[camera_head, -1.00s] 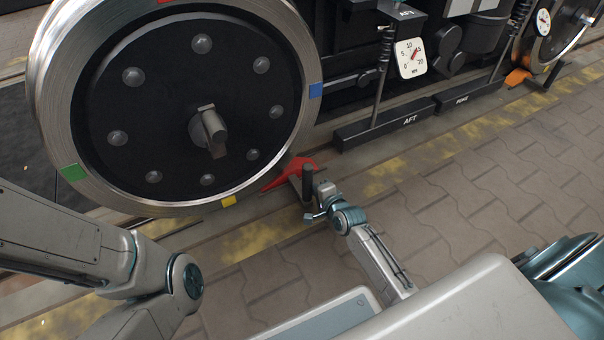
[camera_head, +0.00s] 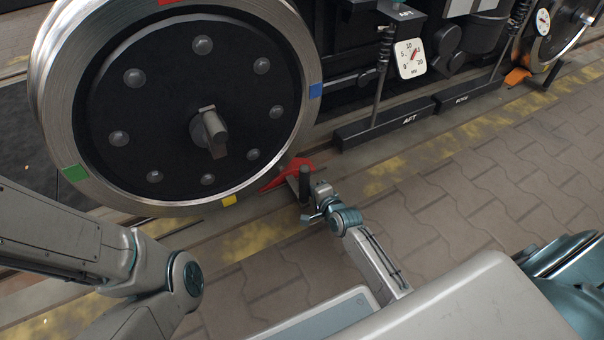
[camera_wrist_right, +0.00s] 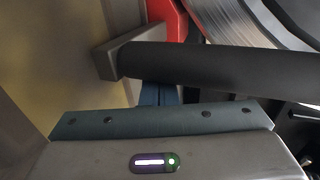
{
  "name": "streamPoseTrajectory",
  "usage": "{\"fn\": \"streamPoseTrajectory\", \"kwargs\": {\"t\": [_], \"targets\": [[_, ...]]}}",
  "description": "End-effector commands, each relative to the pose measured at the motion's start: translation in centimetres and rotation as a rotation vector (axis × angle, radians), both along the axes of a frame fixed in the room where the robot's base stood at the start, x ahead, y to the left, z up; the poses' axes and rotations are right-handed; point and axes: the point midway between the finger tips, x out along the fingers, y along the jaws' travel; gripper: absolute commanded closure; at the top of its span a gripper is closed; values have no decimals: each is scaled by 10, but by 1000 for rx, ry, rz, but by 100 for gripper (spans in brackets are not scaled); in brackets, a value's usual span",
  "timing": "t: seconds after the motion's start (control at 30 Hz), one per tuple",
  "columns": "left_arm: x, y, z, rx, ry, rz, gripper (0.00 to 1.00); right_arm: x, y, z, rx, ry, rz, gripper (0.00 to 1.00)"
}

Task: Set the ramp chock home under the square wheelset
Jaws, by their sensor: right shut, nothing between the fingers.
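The red ramp chock (camera_head: 290,170) sits on the rail at the lower right of the large wheel (camera_head: 180,100), its thin end close to or under the rim; contact cannot be told. Its black upright handle (camera_head: 304,183) stands on a grey block; the handle crosses the right wrist view (camera_wrist_right: 215,62), with red behind it. My right gripper (camera_head: 312,213) is at the near side of the handle. Its blue fingers (camera_wrist_right: 160,94) are shut, empty and partly hidden behind the handle. My left arm enters at left; its gripper is out of frame.
A dial gauge (camera_head: 410,58) hangs above dark bars marked AFT (camera_head: 385,130) to the right of the wheel. An orange chock (camera_head: 517,77) lies by a farther wheel (camera_head: 560,25). Paving (camera_head: 480,170) in front is clear.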

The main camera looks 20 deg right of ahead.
Motion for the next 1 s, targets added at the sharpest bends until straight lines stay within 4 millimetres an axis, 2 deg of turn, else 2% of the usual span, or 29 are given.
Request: {"fn": "streamPoseTrajectory", "kwargs": {"t": [0.73,1.0], "targets": [[0,0,6,0,0,0,64,-1,8,0,0,-1,0,100],[0,0,4,0,0,0,64,1,-7,0,-2,0,0,100]]}}
